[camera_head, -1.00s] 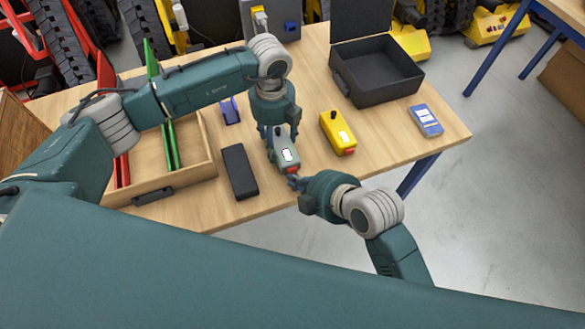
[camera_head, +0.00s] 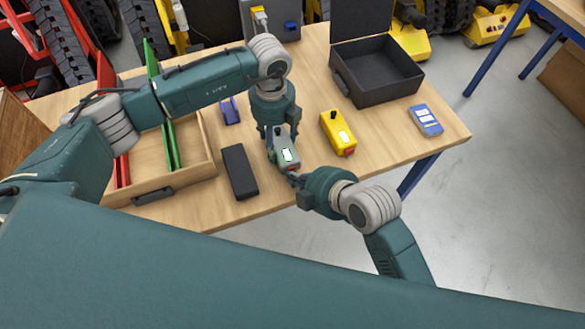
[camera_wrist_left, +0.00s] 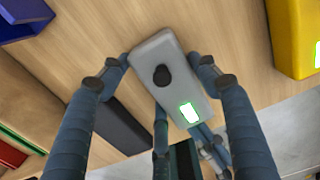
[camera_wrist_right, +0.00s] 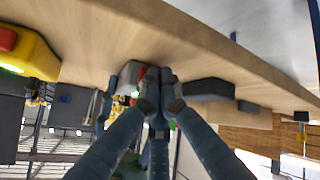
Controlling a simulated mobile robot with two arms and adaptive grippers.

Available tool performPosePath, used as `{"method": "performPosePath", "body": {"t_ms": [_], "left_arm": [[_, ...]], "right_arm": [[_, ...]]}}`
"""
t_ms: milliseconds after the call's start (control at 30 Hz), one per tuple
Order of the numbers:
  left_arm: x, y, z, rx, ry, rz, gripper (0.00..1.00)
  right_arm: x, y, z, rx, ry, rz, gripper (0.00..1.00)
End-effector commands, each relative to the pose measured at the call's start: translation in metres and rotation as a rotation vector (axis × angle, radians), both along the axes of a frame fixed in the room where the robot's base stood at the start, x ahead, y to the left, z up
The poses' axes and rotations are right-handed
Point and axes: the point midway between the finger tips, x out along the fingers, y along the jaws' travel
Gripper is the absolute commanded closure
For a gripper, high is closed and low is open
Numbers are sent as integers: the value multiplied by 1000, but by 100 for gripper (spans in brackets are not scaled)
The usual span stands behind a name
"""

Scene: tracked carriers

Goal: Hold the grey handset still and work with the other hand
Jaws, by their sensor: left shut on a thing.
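The grey handset (camera_head: 284,146) is near the front edge of the table, with a black knob and a lit white display edged in green. It also shows in the left wrist view (camera_wrist_left: 172,75). My left gripper (camera_head: 277,133) comes from above, its fingers shut on the handset's two sides. My right gripper (camera_head: 296,178) is at the handset's near end, its fingertips drawn together. They seem to touch that end, but contact is hard to tell. In the right wrist view, the handset (camera_wrist_right: 130,76) is partly behind the fingers. Its red near part is mostly hidden.
A yellow handset (camera_head: 337,132) lies to the right, a black case (camera_head: 239,171) to the left. A blue device (camera_head: 426,120) and an open black box (camera_head: 383,83) are farther right. A wooden tray (camera_head: 208,165) with red and green dividers is at left.

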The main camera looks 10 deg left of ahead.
Motion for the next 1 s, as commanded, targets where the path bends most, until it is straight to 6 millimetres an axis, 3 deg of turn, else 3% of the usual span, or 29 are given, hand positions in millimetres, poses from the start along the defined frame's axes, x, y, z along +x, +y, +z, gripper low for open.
{"method": "performPosePath", "body": {"t_ms": [833, 1000], "left_arm": [[-1, 0, 0, 0, 1, 0, 70], [0, 0, 0, 0, 1, 0, 70]], "right_arm": [[-8, -5, 0, 0, 0, 0, 100], [-18, -12, -1, -2, 0, 0, 100]]}}
